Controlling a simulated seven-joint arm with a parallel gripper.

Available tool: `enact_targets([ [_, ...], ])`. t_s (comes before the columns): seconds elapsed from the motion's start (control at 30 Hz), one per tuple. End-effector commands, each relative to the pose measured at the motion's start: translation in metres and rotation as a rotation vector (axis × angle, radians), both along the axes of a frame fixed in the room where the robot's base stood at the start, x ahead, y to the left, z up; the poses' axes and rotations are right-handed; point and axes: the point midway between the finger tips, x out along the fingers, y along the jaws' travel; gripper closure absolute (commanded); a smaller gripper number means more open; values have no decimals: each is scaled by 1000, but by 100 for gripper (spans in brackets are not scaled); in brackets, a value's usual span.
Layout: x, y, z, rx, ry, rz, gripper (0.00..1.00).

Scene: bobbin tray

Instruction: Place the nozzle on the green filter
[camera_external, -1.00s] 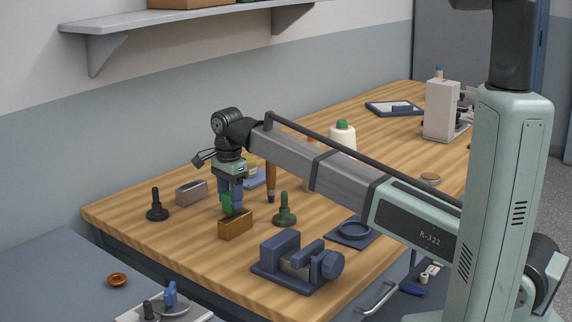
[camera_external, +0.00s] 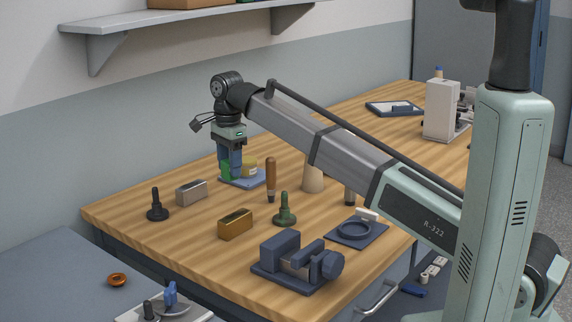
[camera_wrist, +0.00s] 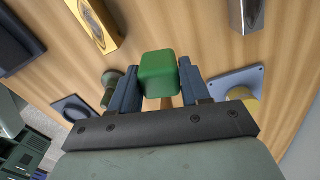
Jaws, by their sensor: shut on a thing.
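My gripper (camera_external: 233,172) is shut on a green block (camera_wrist: 159,73). In the wrist view the block sits between the two blue fingers. In the external view the block (camera_external: 225,171) shows beside the fingers, in front of a blue plate (camera_external: 258,180) with a yellow piece (camera_external: 250,168). That plate also shows at the right in the wrist view (camera_wrist: 222,86). A dark green knobbed piece (camera_external: 285,212) stands upright on the table, apart from the gripper. I cannot tell which piece is the nozzle or which green piece is the filter.
A brass block (camera_external: 235,224), a silver block (camera_external: 191,192) and a black knobbed piece (camera_external: 157,207) stand nearby. A brown-handled tool (camera_external: 270,180) stands upright. A blue vise (camera_external: 285,265) and ring plate (camera_external: 372,236) are at the front right.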

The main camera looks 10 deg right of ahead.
Motion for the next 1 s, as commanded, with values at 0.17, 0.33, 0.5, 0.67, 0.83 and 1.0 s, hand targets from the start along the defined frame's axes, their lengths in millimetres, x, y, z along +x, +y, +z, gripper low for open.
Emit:
enact_targets([
  [0.17, -14, -17, -2, 1, -1, -190, 84],
  [0.33, -27, -70, 0, 2, -2, -446, 84],
  [0.5, -22, -134, 8, 2, -2, -637, 84],
  [0.67, -14, -190, 15, 2, -2, -761, 84],
  [0.83, -5, -244, 21, 3, -3, -868, 84],
  [1.0, 3, -297, 27, 2, -2, -962, 84],
])
